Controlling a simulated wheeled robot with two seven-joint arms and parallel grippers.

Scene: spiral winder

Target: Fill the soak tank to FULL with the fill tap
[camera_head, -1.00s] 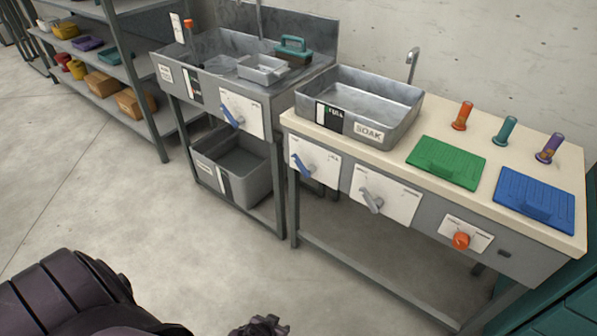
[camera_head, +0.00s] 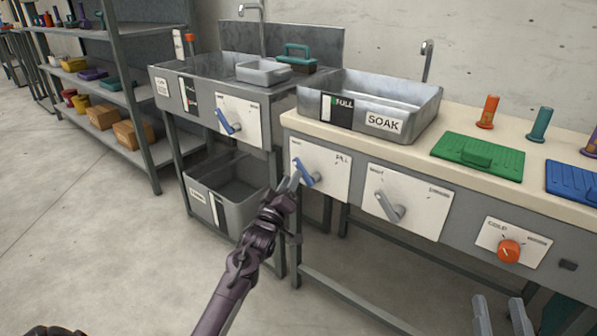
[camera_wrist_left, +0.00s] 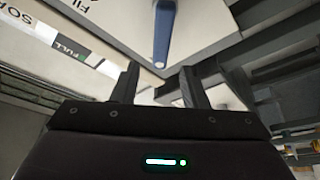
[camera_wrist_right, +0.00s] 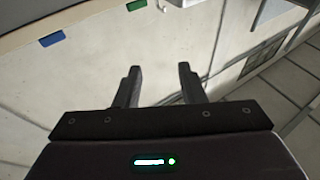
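The grey metal soak tank (camera_head: 425,118) stands on the cream bench and carries a SOAK label and a gauge strip (camera_head: 340,110) marked FULL. No water is clearly visible in it. A spout (camera_head: 427,60) rises behind it. The blue fill tap lever (camera_head: 307,174) is tilted on a white panel below the tank; it also shows in the left wrist view (camera_wrist_left: 164,35). My left gripper (camera_head: 294,182) is open at this lever, whose end lies between the fingertips in the wrist view; contact is unclear. My right gripper (camera_head: 502,305) is open and empty, low at the right.
A grey lever (camera_head: 388,208) and an orange knob (camera_head: 508,251) sit right of the fill tap. A second sink (camera_head: 210,72) with its own blue lever (camera_head: 230,122) stands left. Green (camera_head: 490,158) and blue (camera_head: 575,180) boards lie on the bench. Floor in front is open.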

